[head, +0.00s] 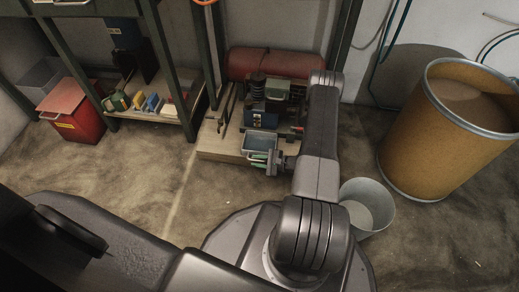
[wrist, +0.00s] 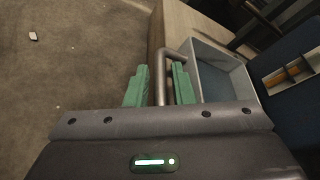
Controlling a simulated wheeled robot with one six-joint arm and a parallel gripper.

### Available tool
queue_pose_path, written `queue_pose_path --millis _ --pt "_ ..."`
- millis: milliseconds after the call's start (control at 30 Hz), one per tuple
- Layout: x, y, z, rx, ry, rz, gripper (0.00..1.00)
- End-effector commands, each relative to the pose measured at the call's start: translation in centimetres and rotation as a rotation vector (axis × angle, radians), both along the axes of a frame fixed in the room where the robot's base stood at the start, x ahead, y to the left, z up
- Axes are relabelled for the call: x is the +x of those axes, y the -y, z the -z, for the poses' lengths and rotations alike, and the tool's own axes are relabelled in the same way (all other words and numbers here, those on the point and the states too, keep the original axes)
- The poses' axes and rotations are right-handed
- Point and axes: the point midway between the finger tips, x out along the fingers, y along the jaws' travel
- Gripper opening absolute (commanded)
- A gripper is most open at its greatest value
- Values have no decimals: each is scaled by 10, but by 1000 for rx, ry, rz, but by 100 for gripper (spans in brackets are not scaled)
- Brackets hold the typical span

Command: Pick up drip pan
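The drip pan (head: 259,141) is a grey-blue, open rectangular pan at the front of the wooden platform, just beyond my gripper (head: 262,160). In the wrist view the pan (wrist: 222,76) shows its pale rim and a bent metal handle (wrist: 161,82) on its near left side. My gripper (wrist: 161,88) has green finger pads on either side of the handle bar. A gap shows between the bar and each pad, so the gripper looks open. The lower end of the handle is hidden behind the gripper body.
A wooden platform (head: 216,148) carries a blue machine (head: 260,107) and a red tank (head: 262,64). A metal bucket (head: 366,206) and a large brown drum (head: 448,128) stand to the right. A shelf and a red bin (head: 70,112) stand left. The floor at left is mostly clear.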

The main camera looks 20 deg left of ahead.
Motion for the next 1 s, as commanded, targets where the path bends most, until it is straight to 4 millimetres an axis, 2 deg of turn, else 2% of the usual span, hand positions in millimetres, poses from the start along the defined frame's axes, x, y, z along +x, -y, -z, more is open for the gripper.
queue_pose_path --millis 267,300,400,767,1000 --pt "0 -5 1 1 0 1 22" --pt "0 -5 1 1 0 1 20" --pt "0 -5 1 1 0 1 0" --pt "0 -5 1 1 0 1 0" --pt "6 3 -6 1 1 0 0"
